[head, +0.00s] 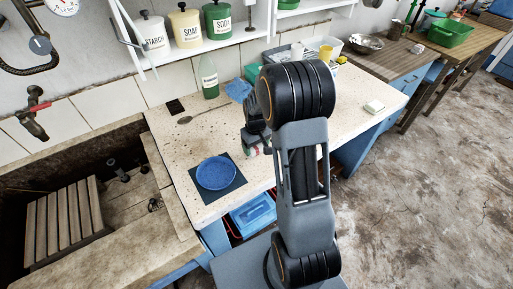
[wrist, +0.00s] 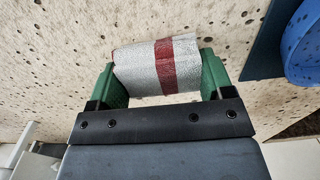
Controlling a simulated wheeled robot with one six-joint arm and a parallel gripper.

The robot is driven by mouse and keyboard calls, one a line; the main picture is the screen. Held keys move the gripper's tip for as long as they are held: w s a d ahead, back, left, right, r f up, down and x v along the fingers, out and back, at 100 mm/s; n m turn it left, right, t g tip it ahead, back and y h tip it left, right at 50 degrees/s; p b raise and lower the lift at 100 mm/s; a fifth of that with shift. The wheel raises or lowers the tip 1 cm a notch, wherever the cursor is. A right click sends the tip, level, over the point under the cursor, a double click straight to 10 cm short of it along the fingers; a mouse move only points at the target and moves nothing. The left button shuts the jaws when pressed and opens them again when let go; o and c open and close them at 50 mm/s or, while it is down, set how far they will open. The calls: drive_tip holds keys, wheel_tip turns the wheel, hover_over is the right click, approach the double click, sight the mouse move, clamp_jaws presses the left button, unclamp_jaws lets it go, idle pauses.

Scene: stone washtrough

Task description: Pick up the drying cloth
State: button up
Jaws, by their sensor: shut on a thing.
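The drying cloth (wrist: 140,70) is a rolled grey-white cloth with a dark red band, seen in the wrist view. My gripper (wrist: 158,72) has its green fingers pressed on the two ends of the roll and is shut on it. In the head view my gripper (head: 257,149) is over the speckled counter, right of the blue plate. Only a small bit of the cloth shows there, since my arm covers most of it. I cannot tell whether the cloth touches the counter.
The blue plate (head: 216,173) sits on a dark mat (head: 237,184) on the speckled counter (head: 185,144). A green bottle (head: 209,77), a spoon (head: 185,119) and a blue cloth (head: 238,90) are farther back. A stone trough lies left. The counter's middle left is mostly clear.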

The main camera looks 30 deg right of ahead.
wheel_tip(320, 180, up, 10)
drive_tip(key=shift+r, duration=0.1)
idle(0.5)
